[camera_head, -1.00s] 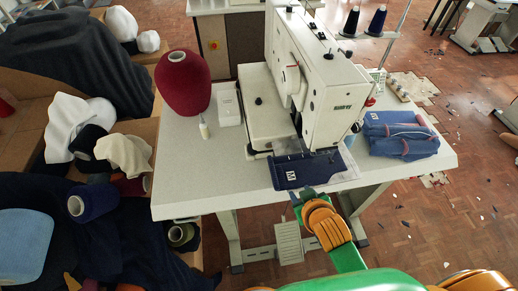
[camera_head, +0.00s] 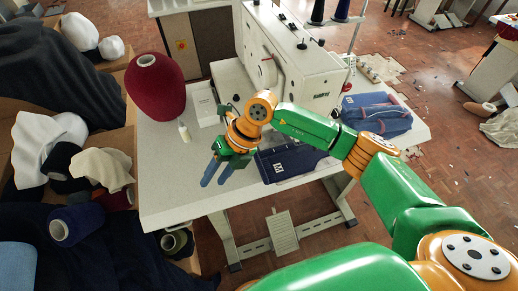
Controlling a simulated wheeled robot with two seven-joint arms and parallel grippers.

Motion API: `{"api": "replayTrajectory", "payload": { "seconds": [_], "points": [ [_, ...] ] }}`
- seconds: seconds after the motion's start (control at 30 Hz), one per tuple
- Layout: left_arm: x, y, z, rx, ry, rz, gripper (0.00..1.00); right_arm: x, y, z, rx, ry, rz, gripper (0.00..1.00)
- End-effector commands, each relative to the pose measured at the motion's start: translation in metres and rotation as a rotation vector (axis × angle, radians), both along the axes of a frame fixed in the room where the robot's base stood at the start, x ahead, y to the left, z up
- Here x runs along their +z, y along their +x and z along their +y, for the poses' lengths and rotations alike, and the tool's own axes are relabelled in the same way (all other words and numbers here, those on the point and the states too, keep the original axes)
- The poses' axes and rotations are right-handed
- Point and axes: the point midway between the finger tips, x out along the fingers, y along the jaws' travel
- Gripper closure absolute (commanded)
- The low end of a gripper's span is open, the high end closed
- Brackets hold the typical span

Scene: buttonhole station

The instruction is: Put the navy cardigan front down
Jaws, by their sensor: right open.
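A flat navy piece with a white "M" mark (camera_head: 280,168), which looks like the navy cardigan front, lies at the near side of the white sewing machine (camera_head: 300,75), by the table's front edge. My right arm crosses in front of it and hides part of it. My right gripper (camera_head: 214,182) is open and empty, left of the navy piece and apart from it, with its blue fingers pointing down over the white table (camera_head: 172,193). A folded blue-navy bundle (camera_head: 378,116) lies on the table right of the machine. My left gripper is not in view.
A dark red yarn cone (camera_head: 155,90), a small white bottle (camera_head: 184,132) and a white box (camera_head: 205,105) stand left of the machine. Boxes with dark cloth, pale cloths and a navy cone (camera_head: 75,222) fill the left. The table's front left is clear.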

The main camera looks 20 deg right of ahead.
Motion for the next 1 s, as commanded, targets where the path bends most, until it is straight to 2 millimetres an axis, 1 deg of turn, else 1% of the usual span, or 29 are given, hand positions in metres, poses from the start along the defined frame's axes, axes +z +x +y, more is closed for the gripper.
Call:
{"api": "replayTrajectory", "payload": {
  "seconds": [0.03,0.1,0.2,0.23,0.3,0.37,0.47,0.6,0.63,0.7,0.9,1.0],
  "points": [
    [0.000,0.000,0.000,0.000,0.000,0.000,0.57,-0.005,0.013,-0.035,-0.021,-0.165,-0.018,0.57],
    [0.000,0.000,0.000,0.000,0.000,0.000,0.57,-0.007,0.025,-0.078,-0.063,-0.362,-0.028,0.57],
    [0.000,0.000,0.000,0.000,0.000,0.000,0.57,-0.001,0.033,-0.116,-0.112,-0.524,-0.031,0.57],
    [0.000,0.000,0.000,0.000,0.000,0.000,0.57,-0.001,0.035,-0.122,-0.123,-0.550,-0.033,0.57],
    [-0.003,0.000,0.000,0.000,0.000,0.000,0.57,-0.003,0.036,-0.129,-0.132,-0.578,-0.031,0.57],
    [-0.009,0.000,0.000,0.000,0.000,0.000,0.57,-0.011,0.035,-0.129,-0.132,-0.582,-0.030,0.57],
    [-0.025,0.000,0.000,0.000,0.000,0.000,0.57,-0.032,0.035,-0.129,-0.130,-0.579,-0.030,0.57],
    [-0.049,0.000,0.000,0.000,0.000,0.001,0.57,-0.065,0.035,-0.128,-0.127,-0.575,-0.031,0.57],
    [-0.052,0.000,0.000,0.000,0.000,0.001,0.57,-0.069,0.035,-0.128,-0.127,-0.574,-0.031,0.57],
    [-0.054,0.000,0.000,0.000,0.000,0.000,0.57,-0.073,0.035,-0.128,-0.127,-0.574,-0.031,0.57],
    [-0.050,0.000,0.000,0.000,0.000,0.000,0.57,-0.069,0.035,-0.128,-0.126,-0.573,-0.031,0.57],
    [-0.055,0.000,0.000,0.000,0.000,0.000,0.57,-0.075,0.034,-0.127,-0.126,-0.571,-0.030,0.57]
  ]
}}
